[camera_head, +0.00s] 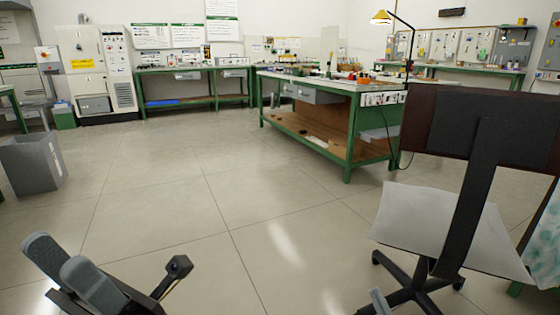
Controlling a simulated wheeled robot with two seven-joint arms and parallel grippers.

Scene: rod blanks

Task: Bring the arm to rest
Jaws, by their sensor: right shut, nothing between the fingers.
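My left gripper (56,254) is at the bottom left of the head view, low above the floor. Its two grey fingers point up and to the left, with a gap between their tips, and I see nothing held there. A grey fingertip of my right gripper (378,300) just shows at the bottom edge, right of centre, in front of the chair base. The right gripper is shut and empty; most of it is out of the frame.
An office chair (445,225) stands close on the right. A grey bin (30,165) is at the left. A green workbench (350,125) with tools is beyond, with wall benches (190,72) behind. The tiled floor (210,210) between is clear.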

